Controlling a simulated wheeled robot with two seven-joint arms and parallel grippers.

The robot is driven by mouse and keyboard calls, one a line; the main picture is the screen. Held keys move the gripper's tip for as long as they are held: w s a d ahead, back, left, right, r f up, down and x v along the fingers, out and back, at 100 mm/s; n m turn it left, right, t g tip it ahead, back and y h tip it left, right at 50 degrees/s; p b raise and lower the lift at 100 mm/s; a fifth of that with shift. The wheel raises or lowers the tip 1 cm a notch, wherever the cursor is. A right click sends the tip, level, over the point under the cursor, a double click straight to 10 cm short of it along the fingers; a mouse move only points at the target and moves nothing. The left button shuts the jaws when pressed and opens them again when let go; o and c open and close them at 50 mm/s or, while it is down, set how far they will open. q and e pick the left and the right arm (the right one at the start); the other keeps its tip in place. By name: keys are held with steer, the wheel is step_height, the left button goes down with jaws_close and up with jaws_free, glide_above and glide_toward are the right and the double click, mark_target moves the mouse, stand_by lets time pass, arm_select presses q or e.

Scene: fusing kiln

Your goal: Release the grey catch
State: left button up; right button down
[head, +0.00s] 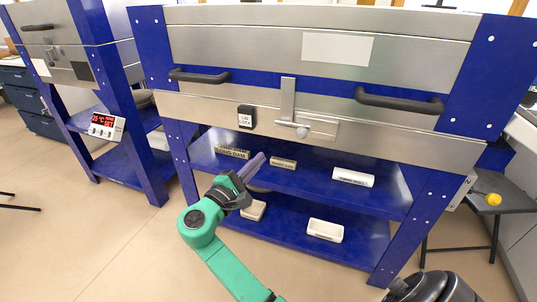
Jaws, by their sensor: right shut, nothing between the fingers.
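The grey catch (288,98) is on the front of the large steel and blue kiln (200,45) in the head view. It shows as an upright flat bar across the seam between lid and body, with a rounded knob at its lower end over a pale plate (323,128). My right gripper (254,166), on the green arm, is shut and empty. It is in front of the kiln's upper shelf, below and left of the catch in the picture, and does not appear to touch it. My left gripper is not in view.
Two dark handles (199,76) (398,102) stick out from the lid. A small box marked lid lock (246,117) is left of the catch. Pale blocks (353,177) lie on the blue shelves. A second kiln (45,30) stands left, a dark stool (500,190) right.

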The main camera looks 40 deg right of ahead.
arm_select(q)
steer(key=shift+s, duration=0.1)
arm_select(e)
steer(key=d+r, duration=0.2)
steer(key=d, duration=0.8)
steer(key=shift+w+r, duration=0.15)
steer(key=shift+r, duration=0.2)
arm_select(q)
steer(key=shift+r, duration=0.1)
